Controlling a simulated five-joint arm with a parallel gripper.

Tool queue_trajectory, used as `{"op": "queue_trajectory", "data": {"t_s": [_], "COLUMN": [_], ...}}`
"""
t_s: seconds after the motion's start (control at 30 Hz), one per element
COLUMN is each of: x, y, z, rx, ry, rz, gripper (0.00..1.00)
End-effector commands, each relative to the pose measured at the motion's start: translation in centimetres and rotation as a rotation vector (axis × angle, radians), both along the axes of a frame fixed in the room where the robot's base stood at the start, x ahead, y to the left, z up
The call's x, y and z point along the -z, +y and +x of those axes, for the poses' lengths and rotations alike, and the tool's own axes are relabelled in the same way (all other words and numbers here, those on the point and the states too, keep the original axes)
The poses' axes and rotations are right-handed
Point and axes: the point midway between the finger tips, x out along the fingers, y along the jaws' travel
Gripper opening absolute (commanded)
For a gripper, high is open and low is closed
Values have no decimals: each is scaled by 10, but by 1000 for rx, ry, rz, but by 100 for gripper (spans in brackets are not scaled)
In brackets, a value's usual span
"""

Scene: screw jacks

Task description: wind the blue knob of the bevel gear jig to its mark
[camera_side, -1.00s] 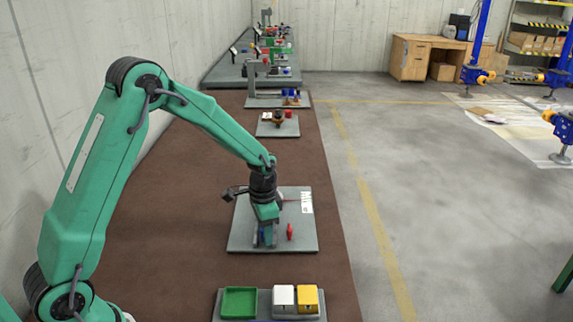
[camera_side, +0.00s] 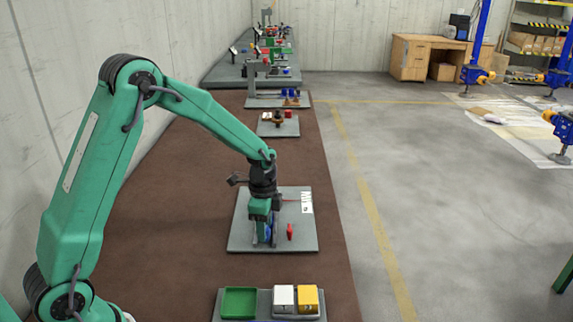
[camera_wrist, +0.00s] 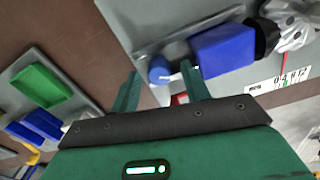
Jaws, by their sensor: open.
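The bevel gear jig stands on a grey plate (camera_side: 240,238) under my arm in the side view. In the wrist view its blue knob (camera_wrist: 159,70) shows between the tips of my open gripper (camera_wrist: 161,78), with a finger on each side. I cannot tell whether either finger touches it. A larger blue block (camera_wrist: 223,50) lies just right of the knob, then a black part and a grey gear (camera_wrist: 292,22). A white scale (camera_wrist: 280,82) with dark marks and a red pointer is at the right. In the side view my gripper (camera_side: 264,241) is low over the plate.
A red part (camera_side: 290,231) stands right of my gripper. Another small jig (camera_side: 278,123) stands behind. The brown bench between is clear.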

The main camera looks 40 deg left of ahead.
Motion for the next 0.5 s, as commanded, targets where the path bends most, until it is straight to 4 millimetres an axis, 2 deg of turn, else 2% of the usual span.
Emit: {"op": "queue_trajectory", "data": {"t_s": [0.5], "x": [-71], "y": [-1], "z": [-4], "rx": [-23], "ry": [-10], "rz": [1], "gripper": [46]}}
